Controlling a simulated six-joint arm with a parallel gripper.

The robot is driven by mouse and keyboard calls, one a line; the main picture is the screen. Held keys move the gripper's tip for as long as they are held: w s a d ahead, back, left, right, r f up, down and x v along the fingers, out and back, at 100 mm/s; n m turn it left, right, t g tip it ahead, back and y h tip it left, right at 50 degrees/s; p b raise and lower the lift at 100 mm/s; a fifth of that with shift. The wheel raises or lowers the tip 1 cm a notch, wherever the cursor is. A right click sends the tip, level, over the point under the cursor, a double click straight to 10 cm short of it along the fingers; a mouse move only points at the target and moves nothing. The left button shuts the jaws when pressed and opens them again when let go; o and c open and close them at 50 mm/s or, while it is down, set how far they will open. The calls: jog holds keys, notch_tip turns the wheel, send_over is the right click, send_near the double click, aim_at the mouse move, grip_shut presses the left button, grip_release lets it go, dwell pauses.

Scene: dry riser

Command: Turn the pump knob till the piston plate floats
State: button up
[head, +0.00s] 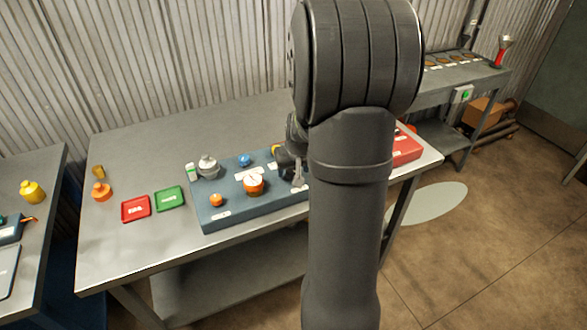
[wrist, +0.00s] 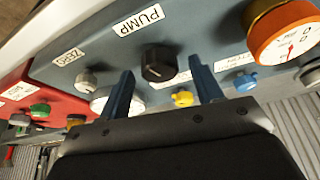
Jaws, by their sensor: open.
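The pump knob (wrist: 158,62) is black and round, beside the white PUMP label (wrist: 138,20) on the blue-grey panel (wrist: 95,42). My gripper (wrist: 161,70) is open, its two blue fingers on either side of the knob in the wrist view. The knob appears between the fingertips; I cannot tell whether they touch it. An orange gauge (wrist: 288,45) with a red needle is at the upper right. A white disc (wrist: 103,98) is partly hidden by the left finger; I cannot tell if it is the piston plate. In the head view my arm covers the panel's right part.
Yellow (wrist: 182,98) and blue (wrist: 246,81) knobs sit near the right finger. A grey knob (wrist: 87,82) is beside the ZERO label. Red (head: 136,208) and green (head: 169,199) trays lie left of the panel. A red box (head: 407,150) stands to its right.

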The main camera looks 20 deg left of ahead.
jog(key=shift+f, duration=0.2)
jog(key=c, duration=1)
jog(key=shift+m, duration=0.3)
jog(key=shift+a+m+h, duration=0.1)
jog(key=shift+m+h, duration=0.4)
jog(key=shift+m, duration=0.5)
